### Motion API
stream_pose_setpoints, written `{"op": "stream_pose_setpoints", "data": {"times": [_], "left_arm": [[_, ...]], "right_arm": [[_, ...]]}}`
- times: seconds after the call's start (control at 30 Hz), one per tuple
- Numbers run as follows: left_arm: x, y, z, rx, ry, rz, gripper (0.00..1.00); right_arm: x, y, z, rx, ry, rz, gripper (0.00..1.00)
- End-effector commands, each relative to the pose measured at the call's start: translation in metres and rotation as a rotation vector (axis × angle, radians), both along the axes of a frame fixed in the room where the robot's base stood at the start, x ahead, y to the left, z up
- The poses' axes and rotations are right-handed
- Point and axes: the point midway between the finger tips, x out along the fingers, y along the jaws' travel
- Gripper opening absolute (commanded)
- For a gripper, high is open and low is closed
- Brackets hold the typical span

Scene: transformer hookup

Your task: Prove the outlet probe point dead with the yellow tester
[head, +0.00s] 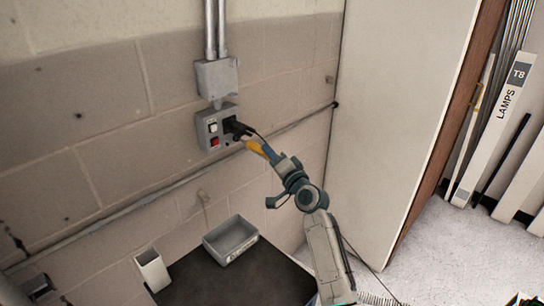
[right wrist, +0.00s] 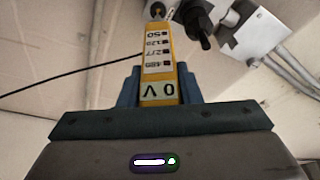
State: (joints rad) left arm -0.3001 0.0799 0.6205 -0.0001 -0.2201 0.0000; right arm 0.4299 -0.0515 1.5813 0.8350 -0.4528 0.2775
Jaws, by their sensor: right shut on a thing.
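My right gripper (head: 272,157) is shut on the yellow tester (head: 257,148), with its tip pointing up and left at the grey outlet box (head: 207,134) on the block wall. In the right wrist view the tester (right wrist: 158,65) stands between the blue fingers (right wrist: 158,92). Its display, upside down, reads 0 V, and the marks beside its voltage figures look dark. Its tip (right wrist: 157,11) is close to the box by the black plug (right wrist: 197,25); I cannot tell whether it touches the probe point. The box has a white switch and a red switch. My left gripper is not clearly seen.
A black cord runs from the plug (head: 235,127). Conduit (head: 215,30) rises above the box, and a pipe crosses the wall. A grey bin (head: 231,239) and a white open container (head: 152,269) stand on a dark surface below. A pale panel (head: 400,110) stands right of my arm.

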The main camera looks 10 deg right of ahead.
Motion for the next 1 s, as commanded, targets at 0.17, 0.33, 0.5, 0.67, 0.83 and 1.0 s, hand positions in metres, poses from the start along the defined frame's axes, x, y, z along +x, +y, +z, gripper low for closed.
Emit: {"op": "stream_pose_setpoints", "data": {"times": [0.17, 0.33, 0.5, 0.67, 0.83, 1.0], "left_arm": [[0.000, 0.000, 0.003, 0.000, 0.000, 0.000, 0.36], [0.000, 0.000, 0.007, 0.000, 0.000, 0.000, 0.36], [0.000, 0.000, 0.009, 0.000, 0.000, 0.000, 0.36], [0.000, 0.000, 0.012, 0.000, 0.000, 0.000, 0.36], [0.000, 0.000, 0.015, 0.000, 0.000, 0.000, 0.36], [0.000, 0.000, 0.016, 0.000, 0.000, 0.000, 0.36]], "right_arm": [[-0.006, -0.005, 0.002, 0.000, -0.002, -0.001, 0.08], [-0.018, -0.012, 0.002, 0.000, -0.002, -0.001, 0.08], [-0.029, -0.020, 0.001, -0.002, -0.001, -0.001, 0.08], [-0.040, -0.027, 0.001, 0.000, 0.000, -0.001, 0.08], [-0.051, -0.035, 0.001, -0.002, -0.001, -0.001, 0.08], [-0.058, -0.038, 0.001, 0.000, -0.002, 0.000, 0.08]]}}
